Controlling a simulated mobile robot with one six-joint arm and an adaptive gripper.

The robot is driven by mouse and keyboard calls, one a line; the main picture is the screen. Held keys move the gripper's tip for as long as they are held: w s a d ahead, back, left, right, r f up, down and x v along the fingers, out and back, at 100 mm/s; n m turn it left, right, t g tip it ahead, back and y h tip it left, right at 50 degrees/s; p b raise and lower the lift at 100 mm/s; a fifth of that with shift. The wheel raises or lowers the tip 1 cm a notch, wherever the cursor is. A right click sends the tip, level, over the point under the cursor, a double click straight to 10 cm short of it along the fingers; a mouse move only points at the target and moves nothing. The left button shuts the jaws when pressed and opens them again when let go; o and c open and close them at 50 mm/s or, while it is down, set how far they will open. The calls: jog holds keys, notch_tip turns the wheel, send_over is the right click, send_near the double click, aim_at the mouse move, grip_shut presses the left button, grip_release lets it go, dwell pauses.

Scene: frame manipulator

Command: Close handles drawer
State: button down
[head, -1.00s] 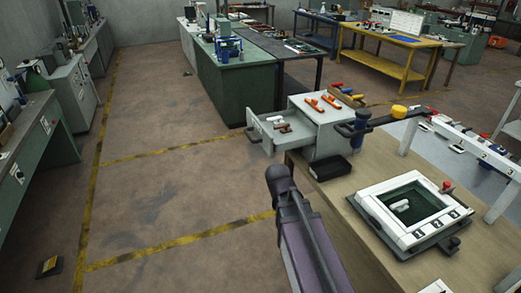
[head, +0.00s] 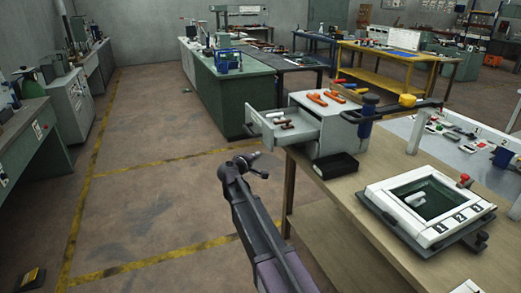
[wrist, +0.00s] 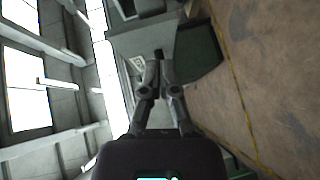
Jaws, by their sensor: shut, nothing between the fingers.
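The handles drawer (head: 270,134) is pulled out to the left from a white cabinet (head: 335,135) on the wooden table. Several small handles (head: 284,123) lie in the drawer. My gripper (head: 263,175) is in front of the drawer and lower in the head view, apart from it. In the wrist view my gripper (wrist: 158,88) is shut with nothing in it. The drawer cannot be made out in the wrist view.
Orange handles (head: 322,97) lie on the cabinet. A black box (head: 334,167) stands before it, and a framed panel (head: 428,201) sits on the wooden table (head: 330,205). A green bench (head: 232,100) stands behind. The floor (head: 150,200) to the left is clear.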

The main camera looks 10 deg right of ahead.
aim_at(264, 135)
jog(key=w+a+n+t+b, duration=0.2)
jog(key=w+a+n+t, duration=0.1)
jog(key=w+a, duration=0.1)
jog(key=shift+w+a+y, duration=0.3)
jog(key=shift+a, duration=0.3)
jog(key=shift+w, duration=0.1)
jog(key=x, duration=0.3)
jog(key=d+x, duration=0.1)
jog(key=x, duration=0.3)
jog(key=s+x, duration=0.1)
jog(key=x, duration=0.3)
jog(key=shift+w+d+f, duration=0.1)
jog(key=shift+w+d, duration=0.15)
jog(key=shift+d, duration=0.1)
jog(key=shift+w+d, duration=0.2)
jog(key=shift+d, duration=0.65)
jog(key=shift+w, duration=0.1)
